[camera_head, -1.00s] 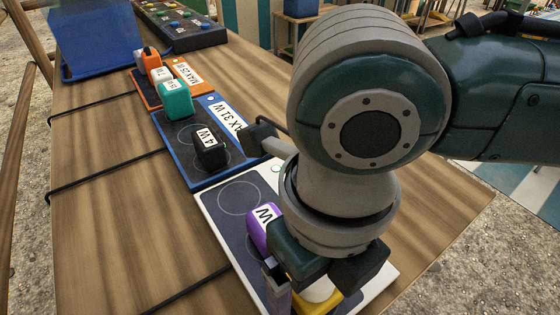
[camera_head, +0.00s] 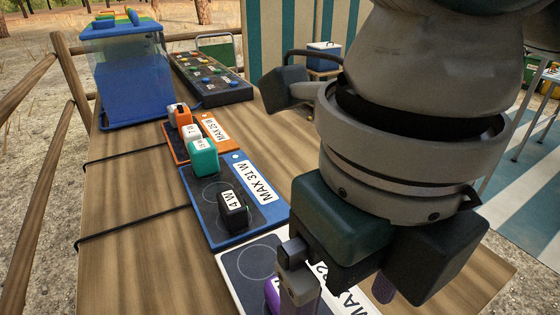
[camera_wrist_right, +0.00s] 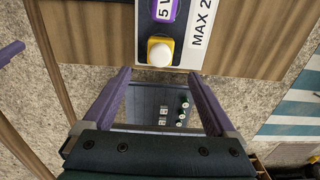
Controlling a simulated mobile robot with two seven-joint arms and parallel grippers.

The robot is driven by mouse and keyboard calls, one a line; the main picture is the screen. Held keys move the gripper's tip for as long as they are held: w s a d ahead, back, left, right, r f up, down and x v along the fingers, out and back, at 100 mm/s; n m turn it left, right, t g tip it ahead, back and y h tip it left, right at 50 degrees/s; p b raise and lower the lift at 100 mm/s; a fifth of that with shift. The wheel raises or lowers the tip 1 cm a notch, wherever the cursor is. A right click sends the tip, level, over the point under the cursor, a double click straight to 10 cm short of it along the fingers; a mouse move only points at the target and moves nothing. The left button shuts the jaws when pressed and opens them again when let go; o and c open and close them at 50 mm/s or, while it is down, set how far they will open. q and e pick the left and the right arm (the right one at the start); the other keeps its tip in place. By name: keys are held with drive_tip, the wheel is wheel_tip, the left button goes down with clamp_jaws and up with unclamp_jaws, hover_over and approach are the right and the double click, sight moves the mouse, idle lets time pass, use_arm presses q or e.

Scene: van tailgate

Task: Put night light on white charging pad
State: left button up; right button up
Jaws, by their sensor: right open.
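The night light, a yellow block with a white dome (camera_wrist_right: 160,50), sits on the white charging pad (camera_wrist_right: 145,16) near its edge in the right wrist view. It is just below a purple block marked 5 W (camera_wrist_right: 165,10), and the two look close together. My right gripper (camera_wrist_right: 159,73) is open and empty, its purple fingers apart and short of the night light. In the head view the right gripper (camera_head: 340,295) hangs over the white pad (camera_head: 232,270) and hides the night light and part of the pad. My left gripper is not in view.
A blue pad (camera_head: 193,187) holds a black 4 W block (camera_head: 233,210) and a teal block (camera_head: 203,157). Behind it, an orange pad (camera_head: 209,126) holds small blocks. The wooden surface at left is clear except for straps.

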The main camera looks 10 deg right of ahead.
drive_tip(key=shift+s+a+r+m, duration=0.15)
drive_tip(key=shift+a+m, duration=0.15)
drive_tip(key=shift+a, duration=0.05)
drive_tip(key=s+a+m+y, duration=0.2)
drive_tip(key=a+m+y, duration=0.25)
drive_tip(key=m, duration=0.45)
drive_tip(key=s+d+f+m+t+h, duration=0.1)
drive_tip(key=s+d+f+m+h, duration=0.1)
drive_tip(key=d+m, duration=0.6)
drive_tip(key=s+d+f+m+t+h, duration=0.2)
drive_tip(key=d+m, duration=0.5)
drive_tip(key=m, duration=1.3)
wheel_tip(320, 180, down, 3)
drive_tip(key=shift+s+d+r+m+t, duration=0.15)
drive_tip(key=shift+s+d+m+t, duration=0.2)
drive_tip(key=shift+s, duration=0.55)
